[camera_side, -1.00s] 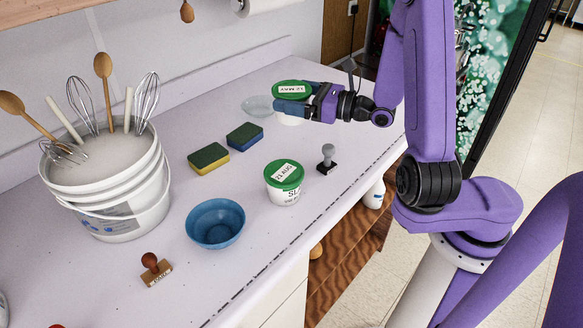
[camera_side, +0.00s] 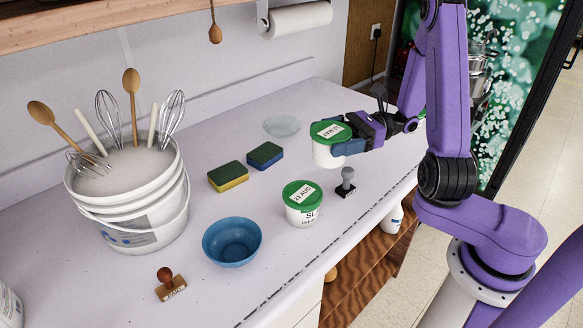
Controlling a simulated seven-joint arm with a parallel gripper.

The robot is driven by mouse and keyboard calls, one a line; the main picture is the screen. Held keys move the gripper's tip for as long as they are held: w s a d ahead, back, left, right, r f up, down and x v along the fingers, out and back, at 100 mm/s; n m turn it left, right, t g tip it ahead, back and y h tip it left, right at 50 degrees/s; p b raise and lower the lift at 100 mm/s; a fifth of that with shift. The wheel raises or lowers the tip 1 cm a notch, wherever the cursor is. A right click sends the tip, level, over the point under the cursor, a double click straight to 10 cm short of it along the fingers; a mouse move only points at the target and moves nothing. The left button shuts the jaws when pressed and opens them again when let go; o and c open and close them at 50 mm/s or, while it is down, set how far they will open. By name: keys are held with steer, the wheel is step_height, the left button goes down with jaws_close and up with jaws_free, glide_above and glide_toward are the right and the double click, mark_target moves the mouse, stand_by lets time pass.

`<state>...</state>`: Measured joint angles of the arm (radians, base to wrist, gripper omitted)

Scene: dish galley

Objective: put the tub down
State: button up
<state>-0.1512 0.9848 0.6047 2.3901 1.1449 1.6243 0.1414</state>
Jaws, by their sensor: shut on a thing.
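My gripper (camera_side: 350,140) is shut on a white tub (camera_side: 325,156) with a green lid and a dated label. It holds the tub upright over the far right part of the counter. I cannot tell whether the tub's base touches the counter or hangs slightly above it. A second white tub (camera_side: 303,215) with a green lid and a label reading 23 AUG stands on the counter, nearer the camera and apart from the held one.
A dark-based stamp (camera_side: 346,184) stands close by, in front of the held tub. A glass dish (camera_side: 281,126) lies behind it. Two sponges (camera_side: 228,177) (camera_side: 265,156), a blue bowl (camera_side: 232,242), a wooden stamp (camera_side: 170,285) and a bucket of utensils (camera_side: 135,215) are to the left.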

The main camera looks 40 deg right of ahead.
steer(key=w+f, duration=0.2)
steer(key=w, duration=0.2)
steer(key=w+f, duration=0.6)
steer(key=w, duration=0.1)
steer(key=shift+w+a+f, duration=0.25)
steer(key=shift+w, duration=0.05)
steer(key=shift+w+f, duration=0.15)
steer(key=shift+f, duration=1.6)
steer(key=shift+f, duration=0.15)
steer(key=o, duration=1.4)
steer(key=shift+c, duration=0.2)
steer(key=shift+d, duration=0.2)
steer(key=v, duration=1.1)
steer(key=shift+s+d+r, duration=0.2)
steer(key=shift+d, duration=0.1)
